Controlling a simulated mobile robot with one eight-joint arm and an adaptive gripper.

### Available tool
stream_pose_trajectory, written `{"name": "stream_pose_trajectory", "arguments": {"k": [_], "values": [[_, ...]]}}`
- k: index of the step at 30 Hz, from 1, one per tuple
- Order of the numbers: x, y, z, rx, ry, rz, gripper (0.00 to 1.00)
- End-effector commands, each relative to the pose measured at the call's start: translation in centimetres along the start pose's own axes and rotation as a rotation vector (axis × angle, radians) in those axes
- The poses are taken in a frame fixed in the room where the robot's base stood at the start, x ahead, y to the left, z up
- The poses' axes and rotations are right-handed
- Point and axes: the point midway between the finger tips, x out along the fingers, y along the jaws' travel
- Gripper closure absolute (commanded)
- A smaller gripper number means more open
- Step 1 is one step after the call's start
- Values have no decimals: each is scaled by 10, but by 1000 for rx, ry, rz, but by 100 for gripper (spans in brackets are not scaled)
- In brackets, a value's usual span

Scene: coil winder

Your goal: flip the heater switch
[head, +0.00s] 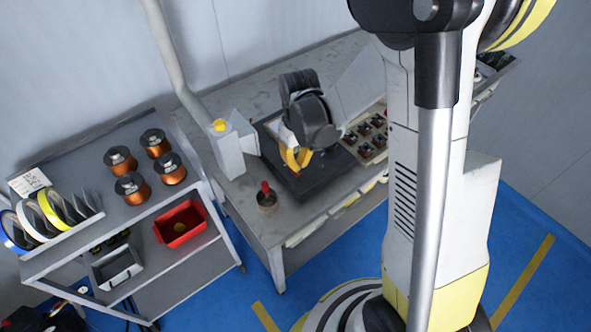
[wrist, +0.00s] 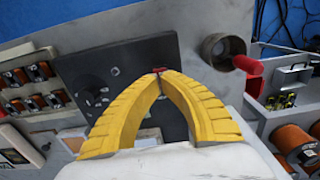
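My gripper (head: 297,158) is over the dark plate (head: 322,182) on the grey workbench. In the wrist view its yellow fingers (wrist: 160,74) curve together and their tips meet. A small red piece (wrist: 158,69) shows right at the tips, against the dark plate (wrist: 112,58). It may be the heater switch, but it is too small to tell its position. I cannot tell whether the tips touch it or are just in front of it.
A round pot (head: 267,203) with a red handle (wrist: 246,66) stands near the bench's front left corner. The trolley at left holds copper coils (head: 155,142) and a red bin (head: 181,224).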

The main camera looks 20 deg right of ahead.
Motion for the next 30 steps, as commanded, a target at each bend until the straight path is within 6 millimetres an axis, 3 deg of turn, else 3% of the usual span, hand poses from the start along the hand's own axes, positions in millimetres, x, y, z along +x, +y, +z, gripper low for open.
{"name": "stream_pose_trajectory", "arguments": {"k": [30], "values": [[15,0,0,0,0,0,100]]}}
